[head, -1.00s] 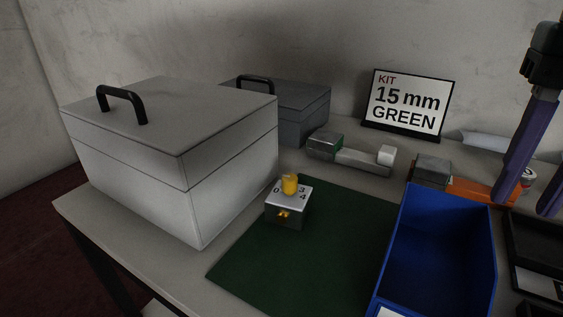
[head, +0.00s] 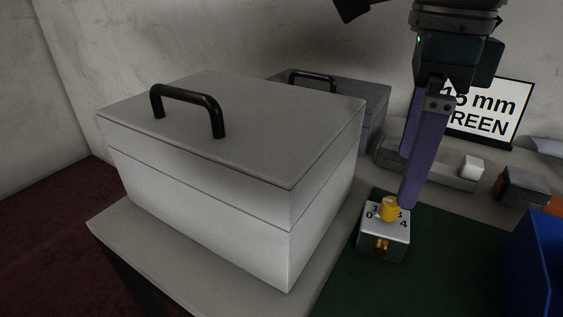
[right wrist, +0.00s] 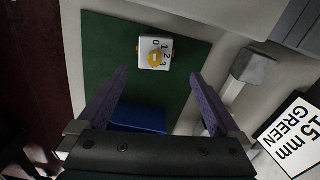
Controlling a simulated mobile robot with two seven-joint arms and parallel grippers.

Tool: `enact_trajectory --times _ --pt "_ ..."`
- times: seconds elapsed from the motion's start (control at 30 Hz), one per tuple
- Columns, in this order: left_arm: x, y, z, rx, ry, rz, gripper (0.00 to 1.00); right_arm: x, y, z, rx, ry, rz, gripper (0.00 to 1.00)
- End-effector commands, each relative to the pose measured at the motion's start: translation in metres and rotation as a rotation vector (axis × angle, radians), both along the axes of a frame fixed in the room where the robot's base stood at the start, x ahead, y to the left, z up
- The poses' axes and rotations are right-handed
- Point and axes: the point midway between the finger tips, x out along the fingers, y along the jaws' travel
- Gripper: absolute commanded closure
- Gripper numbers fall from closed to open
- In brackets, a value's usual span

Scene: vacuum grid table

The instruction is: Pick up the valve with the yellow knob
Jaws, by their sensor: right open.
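The valve (head: 383,243) is a small pale block with a yellow knob (head: 389,209) on a numbered top and a brass fitting on its front. It sits upright on the green mat (head: 430,275), beside the large light-grey box. In the right wrist view the valve (right wrist: 164,46) lies ahead of the fingers, near the mat's far edge. My right gripper (head: 408,178) points down, open and empty, above and just behind the valve in the head view; the wrist view shows the valve beyond its two purple fingers (right wrist: 158,85). My left gripper is not in view.
The large light-grey box (head: 230,170) with a black handle stands close left of the valve. A darker box (head: 350,95) is behind it. A sign (head: 500,110), a grey metal part with a white end (head: 440,165) and a blue bin (head: 530,260) are to the right.

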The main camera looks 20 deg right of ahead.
Motion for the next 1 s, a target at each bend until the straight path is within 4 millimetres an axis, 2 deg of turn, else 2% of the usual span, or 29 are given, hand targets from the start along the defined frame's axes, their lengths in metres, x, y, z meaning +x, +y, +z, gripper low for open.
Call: enact_trajectory --times 0.1,0.37,0.6,0.9,1.0 --pt "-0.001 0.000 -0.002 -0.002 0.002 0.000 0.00 -0.002 0.000 -0.021 0.000 0.006 -0.001 0.00" --pt "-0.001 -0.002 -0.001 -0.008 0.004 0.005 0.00 -0.003 0.001 -0.046 -0.002 0.004 0.002 0.00" --pt "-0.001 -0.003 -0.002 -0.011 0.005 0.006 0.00 -0.007 0.005 -0.083 0.000 0.004 0.002 0.00" --pt "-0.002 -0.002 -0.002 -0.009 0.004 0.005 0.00 -0.006 0.004 -0.090 -0.001 0.001 0.003 0.00" --pt "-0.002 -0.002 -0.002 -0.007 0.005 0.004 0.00 -0.006 0.004 -0.090 -0.001 0.001 0.004 0.09"
